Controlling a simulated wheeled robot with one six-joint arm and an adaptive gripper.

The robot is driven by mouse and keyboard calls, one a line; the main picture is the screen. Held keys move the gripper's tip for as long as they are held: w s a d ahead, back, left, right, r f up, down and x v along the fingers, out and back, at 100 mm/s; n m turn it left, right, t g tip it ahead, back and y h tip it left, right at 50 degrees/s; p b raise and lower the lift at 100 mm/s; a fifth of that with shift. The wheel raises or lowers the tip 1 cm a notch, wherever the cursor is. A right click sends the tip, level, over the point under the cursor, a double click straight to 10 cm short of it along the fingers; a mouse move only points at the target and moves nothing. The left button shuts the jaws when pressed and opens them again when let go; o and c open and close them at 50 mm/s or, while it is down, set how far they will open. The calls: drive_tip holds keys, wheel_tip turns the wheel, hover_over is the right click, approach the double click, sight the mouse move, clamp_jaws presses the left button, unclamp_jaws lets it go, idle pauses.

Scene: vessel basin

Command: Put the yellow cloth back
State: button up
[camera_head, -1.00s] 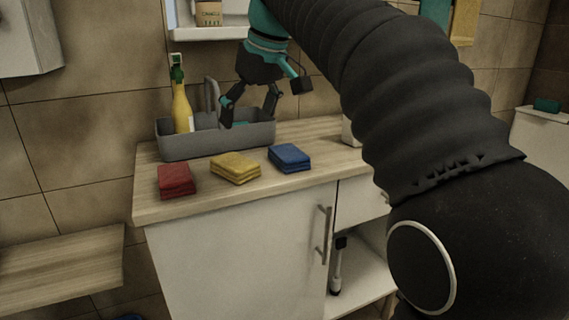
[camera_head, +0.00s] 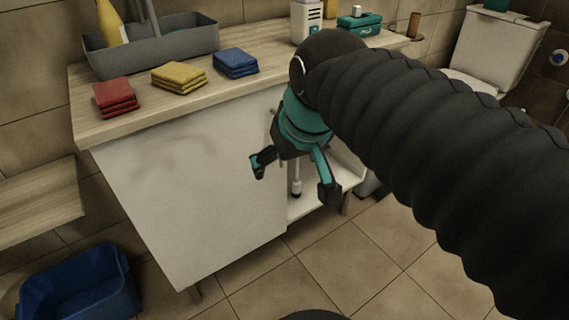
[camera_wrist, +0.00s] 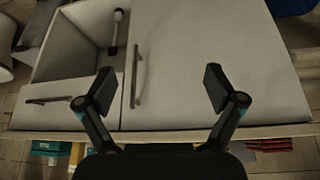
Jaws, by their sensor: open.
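The folded yellow cloth (camera_head: 179,78) lies on the wooden counter (camera_head: 140,112), between the folded red cloth (camera_head: 115,97) and the folded blue cloth (camera_head: 236,63). My gripper (camera_head: 293,178) is open and empty, in front of the cabinet below the counter and to the right of the yellow cloth. In the wrist view my gripper (camera_wrist: 160,87) has its fingers spread before the white cabinet door (camera_wrist: 190,50). The red cloth also shows at the lower right of the wrist view (camera_wrist: 270,145). I cannot make out the yellow cloth there.
A grey caddy (camera_head: 160,50) with a yellow bottle (camera_head: 112,22) stands behind the cloths. A teal box (camera_head: 358,24) is farther right on the counter. A blue tub (camera_head: 80,288) sits on the floor. An open cabinet compartment (camera_wrist: 75,45) holds a brush (camera_wrist: 117,30). A toilet (camera_head: 490,50) stands at right.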

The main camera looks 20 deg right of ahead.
drive_tip(key=s+d+f+m, duration=0.1)
drive_tip(key=s+f, duration=0.4)
drive_tip(key=f, duration=0.2)
drive_tip(key=shift+d+f+h, duration=0.3)
drive_tip(key=shift+d, duration=0.05)
idle(0.6)
